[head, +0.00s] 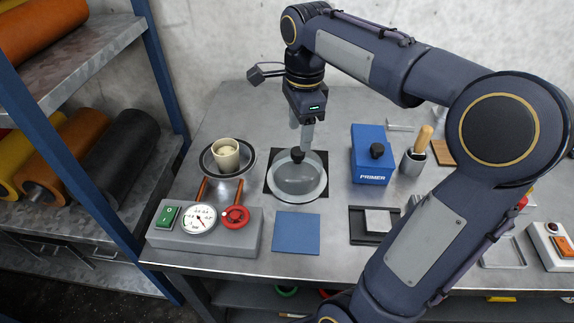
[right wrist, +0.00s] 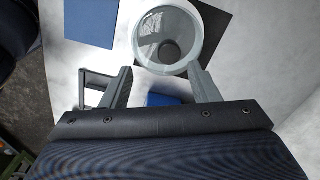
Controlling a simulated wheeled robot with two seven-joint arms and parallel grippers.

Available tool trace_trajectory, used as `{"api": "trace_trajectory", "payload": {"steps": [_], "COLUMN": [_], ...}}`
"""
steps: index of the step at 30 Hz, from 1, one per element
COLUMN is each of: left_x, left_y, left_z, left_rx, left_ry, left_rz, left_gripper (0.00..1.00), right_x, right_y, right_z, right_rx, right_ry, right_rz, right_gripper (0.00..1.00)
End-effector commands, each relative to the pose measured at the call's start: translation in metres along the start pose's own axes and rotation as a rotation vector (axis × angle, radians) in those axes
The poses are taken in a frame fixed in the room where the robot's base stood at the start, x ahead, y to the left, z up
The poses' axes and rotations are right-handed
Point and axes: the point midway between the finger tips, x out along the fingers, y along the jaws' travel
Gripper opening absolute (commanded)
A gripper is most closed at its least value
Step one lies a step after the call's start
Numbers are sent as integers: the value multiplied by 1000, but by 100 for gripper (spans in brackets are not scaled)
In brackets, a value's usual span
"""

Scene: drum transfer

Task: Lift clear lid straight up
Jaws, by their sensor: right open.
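The clear lid (head: 297,183) is a transparent round dome with a dark knob (head: 297,154) on top. It sits on a black square mat (head: 320,158) in the middle of the table. My right gripper (head: 302,138) points down over the lid, its fingertips close to the knob in the head view; whether they touch it I cannot tell. In the right wrist view the fingers (right wrist: 163,82) are spread with nothing held between them, and the lid (right wrist: 168,38) shows just past the tips. My left gripper is not in view.
Left of the lid stand a cup (head: 225,154) on a round plate and a grey box with a gauge (head: 199,219). A blue pad (head: 297,233) lies in front. The blue PRIMER box (head: 370,160) and a brush holder (head: 413,162) stand to the right.

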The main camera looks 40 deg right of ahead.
Motion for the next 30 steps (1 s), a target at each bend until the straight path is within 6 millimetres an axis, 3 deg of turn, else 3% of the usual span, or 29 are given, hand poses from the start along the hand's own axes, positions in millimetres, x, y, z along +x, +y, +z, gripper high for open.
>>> {"api": "trace_trajectory", "payload": {"steps": [5,21,30], "left_x": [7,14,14], "left_y": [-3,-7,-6], "left_z": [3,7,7], "left_rx": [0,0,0], "left_ry": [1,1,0], "left_rz": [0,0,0], "left_gripper": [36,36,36], "right_x": [12,79,82], "right_y": [-12,-6,-6], "right_z": [-4,-9,-9], "right_rx": [126,130,129], "right_ry": [28,28,27], "right_rz": [22,22,19], "right_gripper": [55,55,55]}}
